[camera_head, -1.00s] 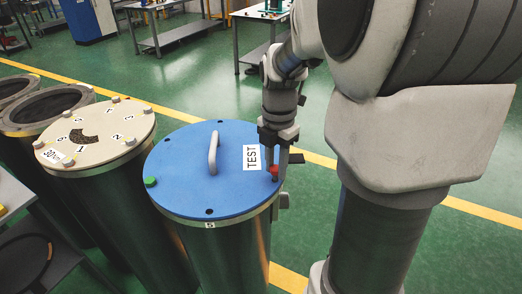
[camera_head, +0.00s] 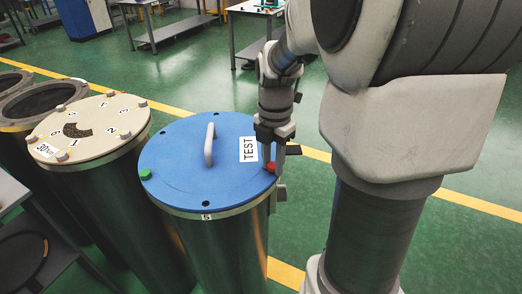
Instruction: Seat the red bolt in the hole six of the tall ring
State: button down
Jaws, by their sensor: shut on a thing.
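The red bolt (camera_head: 271,168) is between the fingers of my gripper (camera_head: 272,164), at the right edge of the blue lid (camera_head: 180,165). Its head is at about the lid's level and no shank shows below it. Whether it is in a hole is hidden by the fingers. The blue lid lies on a tall dark cylinder (camera_head: 225,250) with a pale flange, and bears a TEST label and a grey handle. A green bolt (camera_head: 146,174) sits at the lid's left edge. A dark open hole (camera_head: 206,204) shows at its front.
A cylinder with a beige numbered lid (camera_head: 95,125) and several bolts stands just left. Open dark cylinders (camera_head: 42,103) stand behind it. A dark shelf (camera_head: 25,250) is at lower left. Green floor is clear behind, with benches (camera_head: 165,35) farther off.

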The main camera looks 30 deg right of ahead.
jog(key=shift+s+f, duration=0.1)
jog(key=shift+f, duration=0.1)
jog(key=shift+r+p, duration=0.4)
jog(key=shift+p, duration=0.1)
dwell(1.4)
jog(key=shift+f, duration=0.4)
dwell(0.7)
jog(key=shift+r, duration=0.4)
jog(key=shift+r+p, duration=2.85)
jog(key=shift+r, duration=0.65)
